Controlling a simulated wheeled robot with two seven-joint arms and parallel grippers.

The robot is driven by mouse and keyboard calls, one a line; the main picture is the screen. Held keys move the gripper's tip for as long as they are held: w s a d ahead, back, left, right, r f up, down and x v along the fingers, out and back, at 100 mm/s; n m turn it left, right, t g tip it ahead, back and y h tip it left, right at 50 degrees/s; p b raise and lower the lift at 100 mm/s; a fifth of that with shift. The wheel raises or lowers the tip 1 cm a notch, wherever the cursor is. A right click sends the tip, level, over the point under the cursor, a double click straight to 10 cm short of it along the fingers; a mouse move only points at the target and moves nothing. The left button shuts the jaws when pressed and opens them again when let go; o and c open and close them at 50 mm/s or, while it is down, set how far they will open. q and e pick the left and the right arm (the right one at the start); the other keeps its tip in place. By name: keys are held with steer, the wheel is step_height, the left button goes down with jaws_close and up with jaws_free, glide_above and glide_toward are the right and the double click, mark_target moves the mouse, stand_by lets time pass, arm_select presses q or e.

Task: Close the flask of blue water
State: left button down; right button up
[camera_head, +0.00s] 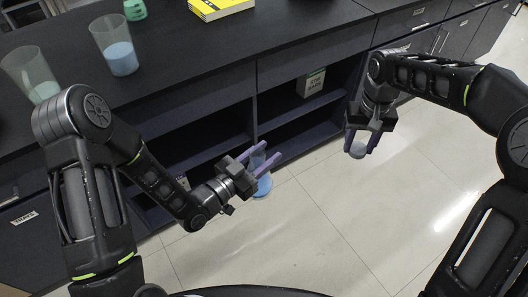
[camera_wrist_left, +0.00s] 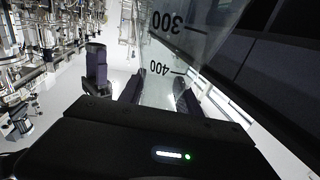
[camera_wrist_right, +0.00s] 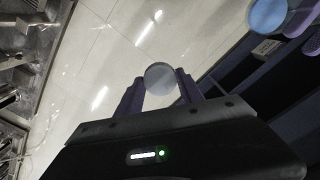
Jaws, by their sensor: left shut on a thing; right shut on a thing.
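My left gripper (camera_head: 263,157) is shut on the flask of blue water (camera_head: 264,187) and holds it in the air in front of the open shelves. The flask is clear with blue liquid at its bottom. The left wrist view shows its glass (camera_wrist_left: 188,40) with "300" and "400" marks between the fingers. My right gripper (camera_head: 361,144) is shut on a small round pale stopper (camera_head: 357,150), apart from the flask and to its right. In the right wrist view the stopper (camera_wrist_right: 160,78) sits between the fingertips, with the flask's blue water (camera_wrist_right: 268,14) at the upper right.
On the dark counter (camera_head: 180,55) stand a beaker of blue liquid (camera_head: 122,58), a beaker with pale green contents (camera_head: 43,92), a green item (camera_head: 135,10) and a yellow book (camera_head: 218,8). A white box (camera_head: 312,83) is on a shelf. Open floor (camera_head: 330,220) lies below both grippers.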

steer(key=a+r+n, duration=0.3)
steer(key=a+r, duration=0.1)
steer(key=a, duration=1.1)
step_height(320, 180, up, 5)
steer(key=n, duration=0.1)
glide_above(257, 152)
steer(key=shift+w+a, duration=0.2)
steer(key=shift+a, duration=0.1)
steer(key=shift+s+d+r, duration=0.15)
steer(key=shift+d+r, duration=0.05)
steer(key=shift+s+d, duration=0.1)
steer(key=shift+f, duration=0.1)
steer(key=shift+f, duration=2)
steer(key=shift+f, duration=0.1)
steer(key=shift+f, duration=0.8)
